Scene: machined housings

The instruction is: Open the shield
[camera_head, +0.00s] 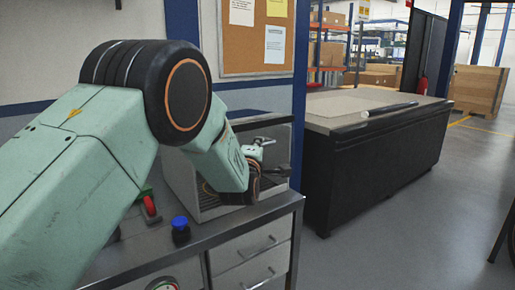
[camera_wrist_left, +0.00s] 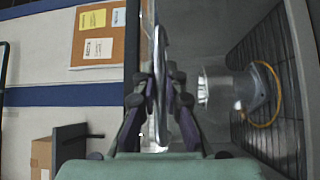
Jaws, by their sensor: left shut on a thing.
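The shield (camera_head: 262,128) looks like a dark, see-through panel with a pale frame, on a grey machine box on the bench. My left gripper (camera_head: 268,150) is at its right front side, partly hidden by my own left wrist. In the left wrist view, the fingers of the left gripper (camera_wrist_left: 160,95) are closed around a thin, shiny upright edge or bar (camera_wrist_left: 158,50), seemingly part of the shield. How far the shield stands open is hard to tell. My right gripper is not in view.
A red switch (camera_head: 150,206) and a blue-topped knob (camera_head: 180,228) are on the metal bench (camera_head: 250,215) in front of the machine. A dark workbench (camera_head: 375,150) stands to the right. In the left wrist view, a grey fitting with an orange cable (camera_wrist_left: 245,92) is inside the machine.

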